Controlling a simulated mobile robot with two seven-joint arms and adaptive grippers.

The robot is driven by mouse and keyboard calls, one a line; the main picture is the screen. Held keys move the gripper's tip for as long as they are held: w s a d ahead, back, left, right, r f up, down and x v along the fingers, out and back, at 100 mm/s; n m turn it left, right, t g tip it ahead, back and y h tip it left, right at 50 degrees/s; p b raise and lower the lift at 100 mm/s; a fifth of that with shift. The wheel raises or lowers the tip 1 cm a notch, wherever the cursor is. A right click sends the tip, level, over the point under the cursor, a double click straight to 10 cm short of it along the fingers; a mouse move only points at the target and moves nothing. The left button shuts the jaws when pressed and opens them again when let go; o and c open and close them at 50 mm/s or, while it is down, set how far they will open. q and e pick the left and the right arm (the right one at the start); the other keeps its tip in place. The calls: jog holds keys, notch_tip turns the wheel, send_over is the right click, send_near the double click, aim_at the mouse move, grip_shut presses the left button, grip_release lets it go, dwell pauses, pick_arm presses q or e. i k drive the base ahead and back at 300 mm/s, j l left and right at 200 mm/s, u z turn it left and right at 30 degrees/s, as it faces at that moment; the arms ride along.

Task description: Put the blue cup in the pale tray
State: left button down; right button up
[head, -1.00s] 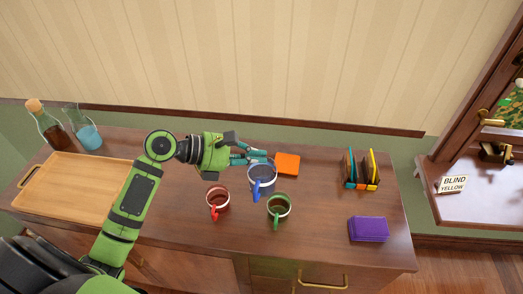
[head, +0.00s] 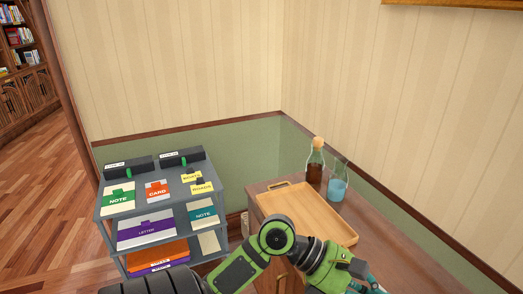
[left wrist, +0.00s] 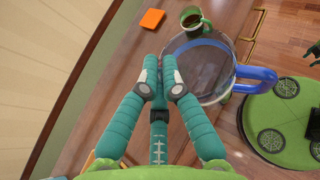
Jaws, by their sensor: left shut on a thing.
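The pale tray (head: 303,211), light wood with a raised rim, lies on the brown cabinet top in the head view. It looks empty where it shows; my arm covers its near part. My left gripper (left wrist: 162,78) is shut on the rim of the blue cup (left wrist: 205,70) in the left wrist view. The blue handle points right there. In the head view my left gripper (head: 368,282) is at the bottom edge, right of the tray, and the cup is out of frame. A dark part at the wrist view's right edge may be my right gripper; its jaws are unclear.
A corked brown bottle (head: 315,160) and a flask of blue liquid (head: 338,181) stand behind the tray. A grey stationery rack (head: 120,238) stands left of the cabinet. The wrist view shows a green cup (left wrist: 191,18) and an orange block (left wrist: 152,18) on wood.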

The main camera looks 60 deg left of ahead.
aim_at(291, 209)
jog(key=i+j+u, duration=0.1)
jog(key=j+u, duration=0.2)
jog(key=i+j+u, duration=0.15)
jog(key=j+u, duration=0.15)
jog(key=i+j+u, duration=0.15)
jog(key=j+u, duration=0.2)
